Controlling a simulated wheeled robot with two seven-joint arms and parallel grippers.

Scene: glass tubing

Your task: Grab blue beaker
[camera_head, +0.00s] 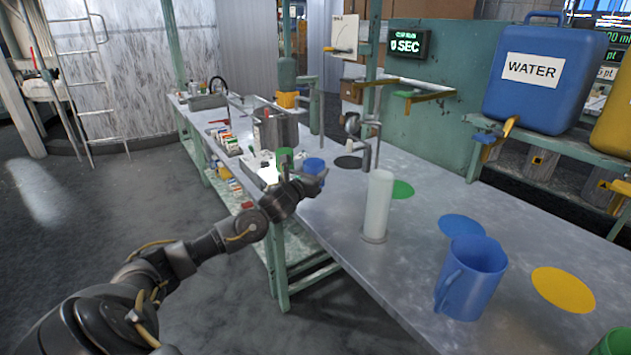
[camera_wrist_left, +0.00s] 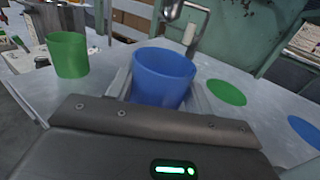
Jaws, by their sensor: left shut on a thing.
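A small blue beaker (camera_head: 314,167) is at the end of my left arm in the head view, over the near edge of the table. In the left wrist view the blue beaker (camera_wrist_left: 163,78) stands upright between the fingers. My left gripper (camera_head: 312,180) is shut on it; its fingers (camera_wrist_left: 160,92) show on both sides of the beaker in the wrist view. A green beaker (camera_head: 284,158) stands just left of it, and it also shows in the left wrist view (camera_wrist_left: 68,54). My right gripper is out of view.
A large blue jug (camera_head: 472,278) and a tall white cylinder (camera_head: 378,204) stand on the table to the right. Flat green (camera_head: 402,190), blue (camera_head: 461,227) and yellow (camera_head: 563,289) discs mark the tabletop. A metal pot (camera_head: 276,130) stands behind the beakers.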

